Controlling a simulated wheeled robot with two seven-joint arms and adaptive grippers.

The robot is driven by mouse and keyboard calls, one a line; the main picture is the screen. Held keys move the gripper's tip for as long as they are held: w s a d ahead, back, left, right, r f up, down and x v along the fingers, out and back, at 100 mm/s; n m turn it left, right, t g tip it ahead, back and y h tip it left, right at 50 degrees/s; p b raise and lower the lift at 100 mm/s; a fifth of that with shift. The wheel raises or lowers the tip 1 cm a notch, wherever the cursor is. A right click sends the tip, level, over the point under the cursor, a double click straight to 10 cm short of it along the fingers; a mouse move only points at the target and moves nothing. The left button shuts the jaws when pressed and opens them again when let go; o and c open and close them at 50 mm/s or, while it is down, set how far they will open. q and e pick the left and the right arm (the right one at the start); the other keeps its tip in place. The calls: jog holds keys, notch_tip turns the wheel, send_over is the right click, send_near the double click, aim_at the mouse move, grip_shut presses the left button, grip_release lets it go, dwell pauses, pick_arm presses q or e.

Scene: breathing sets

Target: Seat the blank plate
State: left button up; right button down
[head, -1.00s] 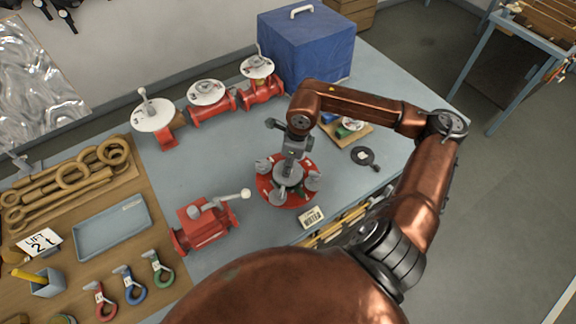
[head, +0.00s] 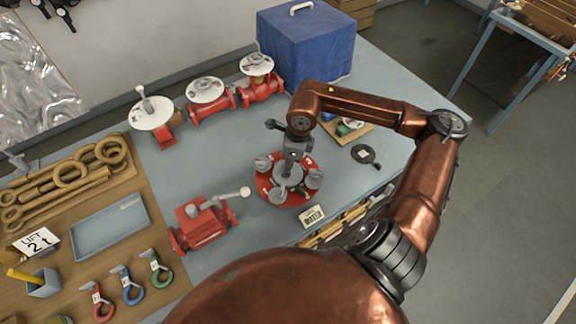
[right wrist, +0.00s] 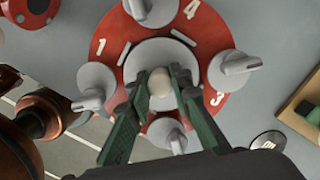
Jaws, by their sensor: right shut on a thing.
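A dark round plate with a short handle and a pale mark (head: 363,153), possibly the blank plate, lies flat on the bench right of the red disc. Part of a similar dark disc (right wrist: 268,141) shows in the right wrist view. My right gripper (head: 290,168) points down over the red numbered disc (head: 265,190). In the right wrist view its green fingers (right wrist: 162,85) are shut on a pale round knob (right wrist: 159,80) at the middle of the grey hub. Several grey knobs (right wrist: 235,68) stand around it. My left gripper is out of view.
Red valves with white discs (head: 206,91) stand along the back. A blue box (head: 310,50) is behind. A red valve body with a lever (head: 200,225) stands left of the disc. A tag (head: 312,216) lies at the front edge. Bench between is clear.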

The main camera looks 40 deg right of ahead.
aim_at(293, 173)
jog(key=shift+f, duration=0.35)
jog(key=c, duration=1.7)
grip_release()
jog(key=r, duration=0.4)
jog(key=s+r, duration=0.1)
jog(key=r, duration=0.3)
jog(key=d+r, duration=0.1)
jog(key=r, duration=0.3)
jog(key=shift+s+d, duration=0.1)
jog(key=shift+s, duration=0.1)
